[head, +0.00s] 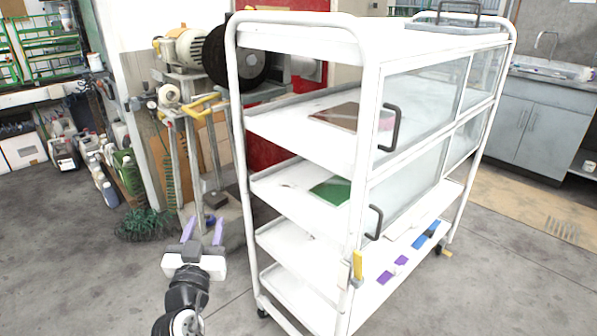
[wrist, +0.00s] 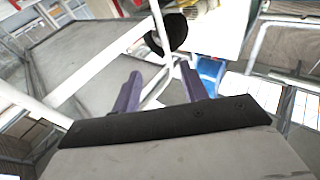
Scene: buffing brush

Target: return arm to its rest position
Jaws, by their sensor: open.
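My gripper (head: 203,232) is at the lower left of centre in the head view, at the end of my arm. Its two purple fingers stand apart with nothing between them. The fingers also show in the wrist view (wrist: 162,92), spread and empty. The gripper is in free space left of the white shelf cart and in front of the buffing machine. It appears to touch nothing.
The white shelf cart (head: 300,208) with glass doors stands close on the right. The buffing machine (head: 190,48) with a dark round wheel (head: 234,56) stands behind my gripper. A green coiled heap (head: 143,224) lies on the floor. The grey floor (head: 70,285) at left is clear.

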